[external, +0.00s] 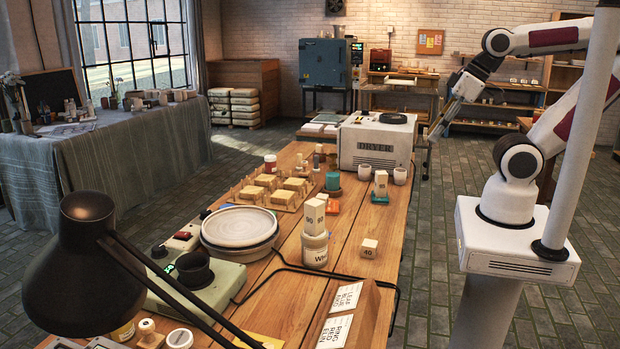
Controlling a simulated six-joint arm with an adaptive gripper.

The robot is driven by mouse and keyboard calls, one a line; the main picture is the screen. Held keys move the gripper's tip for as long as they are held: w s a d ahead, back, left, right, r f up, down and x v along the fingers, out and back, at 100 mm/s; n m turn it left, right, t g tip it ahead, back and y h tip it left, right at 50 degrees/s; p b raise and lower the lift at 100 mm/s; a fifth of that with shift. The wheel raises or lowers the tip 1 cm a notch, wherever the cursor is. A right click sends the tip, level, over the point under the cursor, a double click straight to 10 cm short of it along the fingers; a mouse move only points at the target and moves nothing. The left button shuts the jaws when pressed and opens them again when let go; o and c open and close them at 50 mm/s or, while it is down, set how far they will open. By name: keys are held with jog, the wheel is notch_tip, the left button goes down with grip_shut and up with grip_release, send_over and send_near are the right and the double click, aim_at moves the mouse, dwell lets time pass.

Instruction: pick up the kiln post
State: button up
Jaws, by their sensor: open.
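Several pale, square-sided blocks with printed numbers look like kiln posts; I cannot tell which one is meant. A short block marked 40 (369,248) lies on the wooden table near its right edge. Taller numbered blocks (313,217) stand on top of a white-lidded jar (315,250). Another upright block (381,182) stands on a small teal piece further back. My gripper (434,135) is raised at the right of the dryer, beyond the table's right edge. It is open, points down to the left, and is apart from every block.
A round plate on a wheel (240,228) is left of the jar. A black lamp (85,260) and dark cable (340,275) are nearer. Table around the 40 block is clear.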

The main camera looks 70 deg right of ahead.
jog(key=shift+o, duration=0.5)
jog(key=shift+w, duration=0.1)
jog(key=t+h, duration=0.1)
jog(key=t, duration=0.4)
send_over(326, 196)
jog(key=s+a, duration=0.1)
jog(key=s, duration=0.4)
notch_tip(326, 196, down, 18)
jog(key=f, duration=0.3)
jog(key=f+t, duration=0.1)
jog(key=f, duration=0.2)
jog(key=w+f+t+y, duration=0.1)
jog(key=f, duration=0.1)
jog(key=shift+d+f, duration=0.35)
jog(key=shift+f, duration=0.05)
jog(key=shift+s+f+t, duration=0.3)
jog(key=shift+f+t, duration=0.2)
jog(key=shift+f, duration=0.35)
jog(key=shift+x, duration=1.3)
